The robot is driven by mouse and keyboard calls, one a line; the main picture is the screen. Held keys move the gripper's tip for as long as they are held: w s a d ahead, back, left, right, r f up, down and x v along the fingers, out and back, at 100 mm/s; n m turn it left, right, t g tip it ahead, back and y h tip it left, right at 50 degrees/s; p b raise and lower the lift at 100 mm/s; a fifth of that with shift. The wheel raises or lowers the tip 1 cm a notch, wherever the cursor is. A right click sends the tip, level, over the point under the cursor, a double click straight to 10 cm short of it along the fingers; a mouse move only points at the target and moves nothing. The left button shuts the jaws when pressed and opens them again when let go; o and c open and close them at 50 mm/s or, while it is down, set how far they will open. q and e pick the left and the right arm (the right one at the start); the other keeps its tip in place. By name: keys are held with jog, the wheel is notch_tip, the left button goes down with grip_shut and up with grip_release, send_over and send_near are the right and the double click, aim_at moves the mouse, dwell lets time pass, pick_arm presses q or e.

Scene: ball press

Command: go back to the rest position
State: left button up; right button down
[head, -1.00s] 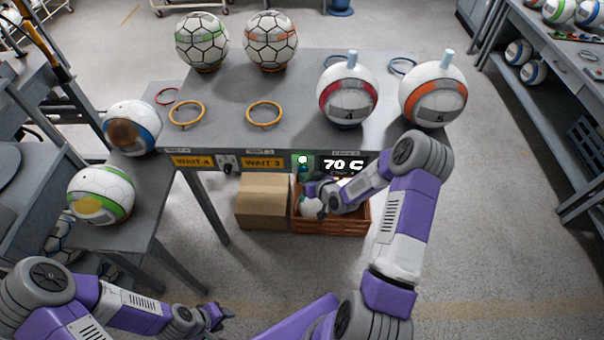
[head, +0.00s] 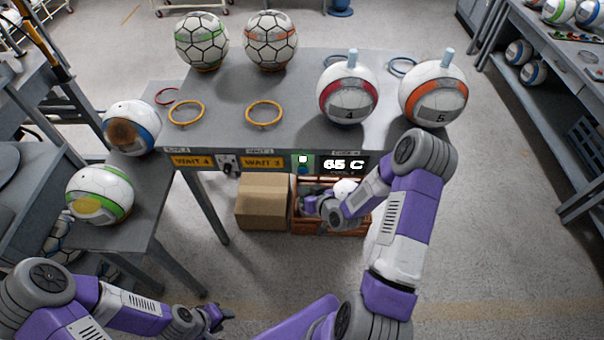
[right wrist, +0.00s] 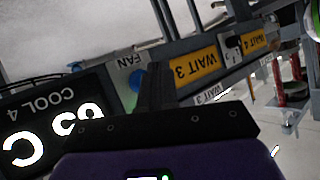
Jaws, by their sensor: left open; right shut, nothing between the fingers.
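My right gripper (head: 308,203) is shut and empty, low in front of the bench's front panel. Its closed fingers (right wrist: 155,85) show in the right wrist view, close to the panel near the FAN label (right wrist: 125,57); I cannot tell whether they touch anything. My left gripper (head: 222,315) is open and empty at the lower left, below the bench, clear of the side table.
Balls 4 (head: 348,95) and 5 (head: 433,93) stand on the bench (head: 225,140). The display (head: 343,164) reads 65 C. A cardboard box (head: 264,203) and an orange crate (head: 330,228) sit under the bench. The side table (head: 135,215) holds two balls.

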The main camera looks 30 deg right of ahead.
jog(key=shift+s+a, duration=0.4)
jog(key=shift+s, duration=0.25)
jog(key=s+a+f+g+y, duration=0.3)
jog(key=s+a+f+g, duration=0.4)
jog(key=a, duration=0.6)
jog(key=s+a+f+g, duration=0.1)
jog(key=s+a+g, duration=0.1)
jog(key=s, duration=0.4)
jog(key=s+a+f+m+g, duration=0.1)
jog(key=s+a+f+g, duration=0.1)
jog(key=s, duration=0.4)
jog(key=shift+s+a+f+g, duration=0.25)
jog(key=shift+a+g, duration=0.25)
jog(key=shift+a, duration=0.55)
jog(key=shift+d, duration=0.1)
